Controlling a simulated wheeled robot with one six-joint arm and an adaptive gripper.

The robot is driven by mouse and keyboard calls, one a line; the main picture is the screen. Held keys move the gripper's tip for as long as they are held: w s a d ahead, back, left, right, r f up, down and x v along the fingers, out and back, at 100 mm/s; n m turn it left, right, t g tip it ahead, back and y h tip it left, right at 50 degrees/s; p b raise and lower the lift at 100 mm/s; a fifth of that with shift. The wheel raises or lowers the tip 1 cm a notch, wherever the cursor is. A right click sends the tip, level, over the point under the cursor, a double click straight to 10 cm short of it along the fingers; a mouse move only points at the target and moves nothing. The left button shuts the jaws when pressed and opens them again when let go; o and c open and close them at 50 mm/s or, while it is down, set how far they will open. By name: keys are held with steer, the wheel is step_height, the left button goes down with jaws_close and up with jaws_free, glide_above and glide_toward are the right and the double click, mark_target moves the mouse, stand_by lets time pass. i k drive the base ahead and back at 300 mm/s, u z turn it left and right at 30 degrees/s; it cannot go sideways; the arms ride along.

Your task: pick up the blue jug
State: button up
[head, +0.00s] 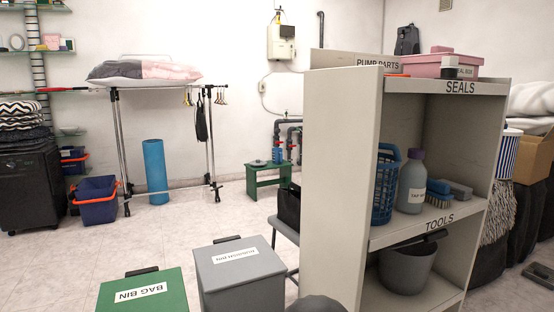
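No thing that is clearly a blue jug shows in the head view. A small blue item (277,154) stands upright on a low green stool (268,168) by the back wall, beside a grey object; it is too small to tell whether it is a jug or a bottle. A blue lattice-sided container (384,192), which looks like a basket, stands on the middle shelf of the beige shelf unit (342,190), partly hidden by its side panel. My gripper is not in view.
A grey lidded bin (240,277) and a green bin (140,292) stand in front. A grey bottle (412,182) and brushes share the basket's shelf. Tiled floor (190,228) is open between.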

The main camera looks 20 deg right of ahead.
mark_target(277, 152)
steer(key=u, duration=1.7)
steer(key=i, duration=3.4)
steer(key=z, duration=2.85)
steer(key=i, duration=4.6)
